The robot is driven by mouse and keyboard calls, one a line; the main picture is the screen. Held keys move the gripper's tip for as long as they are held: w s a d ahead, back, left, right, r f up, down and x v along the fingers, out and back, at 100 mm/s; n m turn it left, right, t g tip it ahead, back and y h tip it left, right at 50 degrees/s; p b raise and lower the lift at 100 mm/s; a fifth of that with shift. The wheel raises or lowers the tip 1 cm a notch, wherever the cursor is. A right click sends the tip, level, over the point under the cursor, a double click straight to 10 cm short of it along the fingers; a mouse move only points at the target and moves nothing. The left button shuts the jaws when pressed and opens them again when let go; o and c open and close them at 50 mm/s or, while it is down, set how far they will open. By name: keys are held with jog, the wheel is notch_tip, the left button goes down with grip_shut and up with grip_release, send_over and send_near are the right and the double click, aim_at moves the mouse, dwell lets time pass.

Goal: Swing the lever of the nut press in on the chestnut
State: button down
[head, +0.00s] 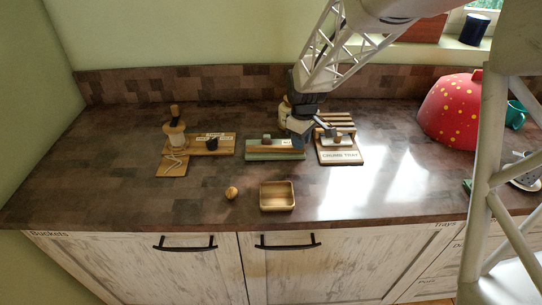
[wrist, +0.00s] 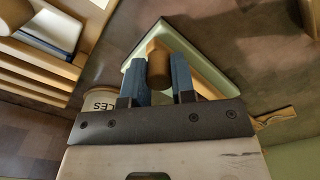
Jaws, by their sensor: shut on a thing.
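The green-based device under my gripper appears to be the nut press (head: 262,156); its pale green base (wrist: 205,66) also shows in the wrist view. My gripper (head: 300,138) is at its right end. In the wrist view, the blue fingers of my gripper (wrist: 160,82) are shut on a brown round peg, apparently the lever's handle (wrist: 158,62). The rest of the lever is hidden. A small brown piece (head: 266,139) sits on the press; I cannot tell if it is the chestnut. A round tan ball (head: 231,193) lies apart on the counter.
A wooden device with a post (head: 174,135) stands left of the press. A board labelled as a tray (head: 340,157) stands close on the right. A small wooden tray (head: 278,197) lies in front. A red dotted dome (head: 450,110) is far right. The left counter is clear.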

jog(key=shift+w+n, duration=0.3)
jog(key=shift+w, duration=0.1)
jog(key=shift+w, duration=0.1)
jog(key=shift+w, duration=0.25)
dwell(0.3)
jog(key=c, duration=0.9)
grip_release()
jog(key=shift+c, duration=0.2)
jog(key=shift+r, duration=0.1)
